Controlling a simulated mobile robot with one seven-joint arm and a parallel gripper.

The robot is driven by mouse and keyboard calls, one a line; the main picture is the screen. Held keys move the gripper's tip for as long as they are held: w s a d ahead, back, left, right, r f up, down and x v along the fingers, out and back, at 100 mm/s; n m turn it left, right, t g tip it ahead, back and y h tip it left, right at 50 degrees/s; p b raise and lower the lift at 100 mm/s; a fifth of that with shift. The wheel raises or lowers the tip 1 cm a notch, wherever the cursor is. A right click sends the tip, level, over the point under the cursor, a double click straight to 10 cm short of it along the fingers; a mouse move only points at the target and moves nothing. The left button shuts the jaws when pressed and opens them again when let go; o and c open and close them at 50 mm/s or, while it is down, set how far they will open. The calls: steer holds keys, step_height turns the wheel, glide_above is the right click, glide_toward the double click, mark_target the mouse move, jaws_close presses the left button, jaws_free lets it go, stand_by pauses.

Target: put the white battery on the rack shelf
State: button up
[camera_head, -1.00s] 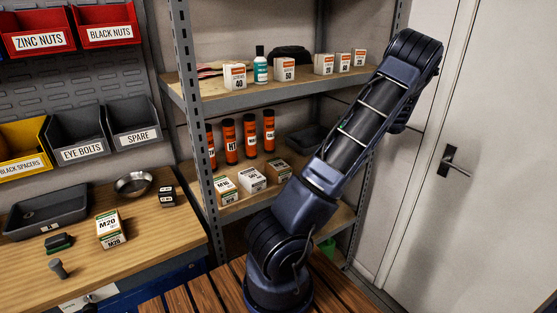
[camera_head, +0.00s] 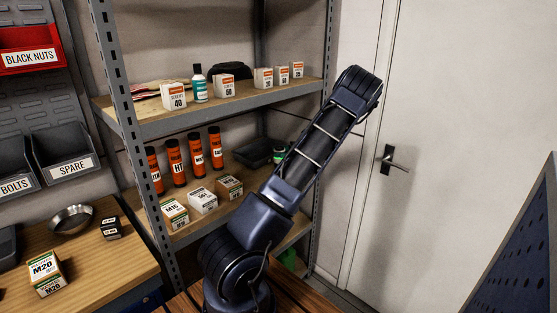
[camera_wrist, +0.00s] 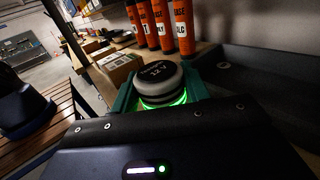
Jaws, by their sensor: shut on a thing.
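The white battery (camera_wrist: 158,84) is a short round white-and-dark thing with a marked top, lit green from below in the wrist view. My gripper (camera_wrist: 158,98) is shut on it, with a teal finger at each side. In the head view a small white and green piece of the battery (camera_head: 279,154) shows beside my arm, and the fingers are hidden. The battery is at the rack's middle shelf (camera_head: 248,177), in front of orange tubes. I cannot tell whether it touches the wood.
Several orange tubes (camera_head: 196,153) stand behind small boxes (camera_head: 202,200) on the middle shelf. A dark tray (camera_head: 257,151) lies at its right. The upper shelf (camera_head: 235,106) holds white boxes and a bottle. A workbench (camera_head: 110,262) is at left, a door (camera_head: 430,120) at right.

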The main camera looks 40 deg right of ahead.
steer(key=shift+f, duration=1.5)
steer(key=shift+f, duration=0.1)
steer(key=o, duration=1.3)
steer(key=shift+v, duration=3.75)
